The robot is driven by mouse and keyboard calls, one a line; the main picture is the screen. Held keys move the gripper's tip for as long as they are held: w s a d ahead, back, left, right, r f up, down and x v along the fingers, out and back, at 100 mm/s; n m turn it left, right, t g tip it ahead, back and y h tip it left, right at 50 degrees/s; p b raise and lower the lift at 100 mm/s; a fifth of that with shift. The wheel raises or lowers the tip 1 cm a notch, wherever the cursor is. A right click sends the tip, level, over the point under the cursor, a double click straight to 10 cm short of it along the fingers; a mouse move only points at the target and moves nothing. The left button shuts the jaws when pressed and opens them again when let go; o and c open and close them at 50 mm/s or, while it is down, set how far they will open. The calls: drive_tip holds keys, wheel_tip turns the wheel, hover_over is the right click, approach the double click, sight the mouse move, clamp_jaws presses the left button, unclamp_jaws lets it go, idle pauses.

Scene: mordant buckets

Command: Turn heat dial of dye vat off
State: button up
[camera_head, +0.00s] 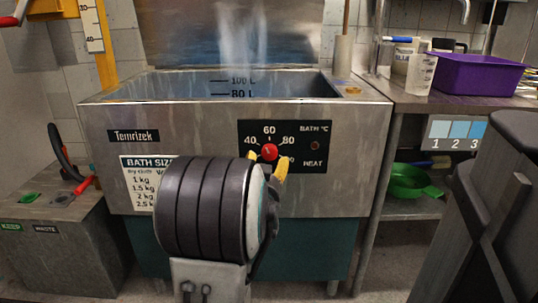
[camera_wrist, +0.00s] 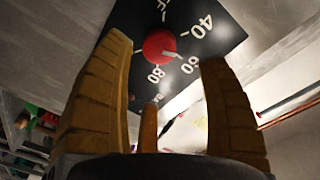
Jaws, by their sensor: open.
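The dye vat (camera_head: 190,127) is a grey steel tub with a black heat panel (camera_head: 300,133) on its front. The heat dial (camera_head: 269,152) is a round red knob among the numbers 40, 60 and 80. In the wrist view the red dial (camera_wrist: 160,46) lies ahead, between and beyond the fingers, and its pale mark points roughly toward 60. My gripper (camera_head: 268,164) is open and empty, with yellow fingertips on either side of the dial in the head view. Its fingers (camera_wrist: 168,75) show apart in the wrist view. Contact with the dial cannot be told. My arm hides part of the vat's front.
A small dark red lamp (camera_head: 315,146) sits on the panel's right. A bench at right bears a purple tub (camera_head: 478,74) and a jug (camera_head: 420,74); a green colander (camera_head: 410,182) is on its lower shelf. A low bin unit (camera_head: 60,240) stands at left.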

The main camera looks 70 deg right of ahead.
sight(268, 154)
drive_tip(key=shift+f+b+x, duration=0.2)
drive_tip(key=shift+b+x, duration=0.85)
drive_tip(key=shift+x, duration=2.6)
drive_tip(key=shift+r, duration=0.15)
drive_tip(key=shift+c, duration=0.4)
drive_tip(key=c, duration=1.1)
drive_tip(key=shift+c, duration=0.2)
drive_tip(key=shift+w+n+h, duration=0.1)
drive_tip(key=shift+n+h, duration=0.2)
drive_tip(key=shift+n, duration=2.3)
drive_tip(key=shift+r+n, duration=0.1)
drive_tip(key=shift+n, duration=0.2)
